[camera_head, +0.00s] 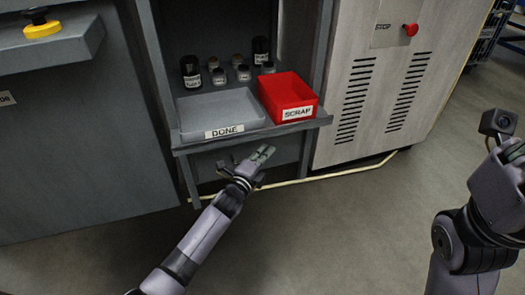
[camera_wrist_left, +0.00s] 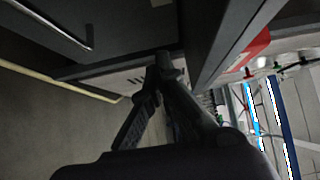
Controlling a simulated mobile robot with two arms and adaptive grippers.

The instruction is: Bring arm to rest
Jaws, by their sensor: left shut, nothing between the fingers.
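My left gripper (camera_head: 262,154) is shut and empty in the head view, in front of and below the front edge of the shelf. Its fingers meet at the tips in the left wrist view (camera_wrist_left: 163,62). My right arm comes in at the right edge of the head view, over open floor. Its fingertips are cut off by the frame, so its gripper cannot be seen.
On the shelf stand a grey DONE tray (camera_head: 183,127), a red SCRAP bin (camera_head: 283,90) and several dark labelled containers (camera_head: 190,71) behind them. A grey cabinet (camera_head: 365,95) with a red button (camera_head: 411,29) stands to the right. The floor (camera_head: 335,225) between my arms is clear.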

